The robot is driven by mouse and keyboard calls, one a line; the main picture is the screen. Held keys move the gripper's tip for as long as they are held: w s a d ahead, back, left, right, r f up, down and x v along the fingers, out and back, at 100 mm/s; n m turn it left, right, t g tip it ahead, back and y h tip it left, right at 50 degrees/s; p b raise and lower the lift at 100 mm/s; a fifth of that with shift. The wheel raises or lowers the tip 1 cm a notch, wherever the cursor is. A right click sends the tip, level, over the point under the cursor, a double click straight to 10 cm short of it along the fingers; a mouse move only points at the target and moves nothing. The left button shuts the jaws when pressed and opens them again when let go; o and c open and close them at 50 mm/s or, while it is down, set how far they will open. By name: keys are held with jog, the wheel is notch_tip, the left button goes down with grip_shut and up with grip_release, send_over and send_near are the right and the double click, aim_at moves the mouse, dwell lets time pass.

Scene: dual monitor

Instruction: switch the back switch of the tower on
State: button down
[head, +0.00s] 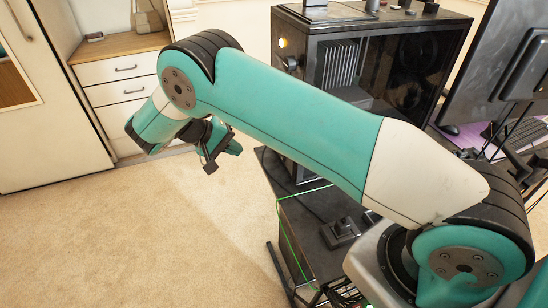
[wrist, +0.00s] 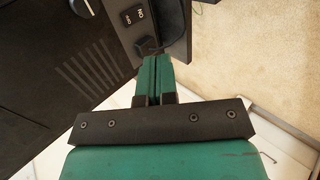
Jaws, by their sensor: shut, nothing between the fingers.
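The black tower (head: 300,95) with a dark glass side stands at the upper middle of the head view. In the wrist view its dark rear panel (wrist: 122,35) shows a small black switch (wrist: 133,14) with white markings. Which way the switch is set is not clear. My gripper (head: 235,148) is to the left of the tower in the head view, below my bent arm. In the wrist view my gripper (wrist: 154,60) is shut and empty. Its green fingertips appear just below a black plug (wrist: 146,47) with a cable; whether they touch it, I cannot tell.
A monitor (head: 500,65) stands at the right. A black desk (head: 335,190) with cables and a small dark box (head: 340,233) lies below my arm. White drawers (head: 124,90) stand at the upper left. The carpet (head: 130,235) at the lower left is clear.

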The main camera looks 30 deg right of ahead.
jog(key=p, duration=0.2)
send_near(285, 163)
notch_tip(285, 163, down, 3)
jog(key=shift+s+d+p, duration=0.2)
jog(key=shift+d+p, duration=0.3)
jog(key=shift+d, duration=0.65)
jog(key=shift+s+d+f, duration=0.15)
jog(key=shift+d+f, duration=0.1)
jog(key=shift+d, duration=0.45)
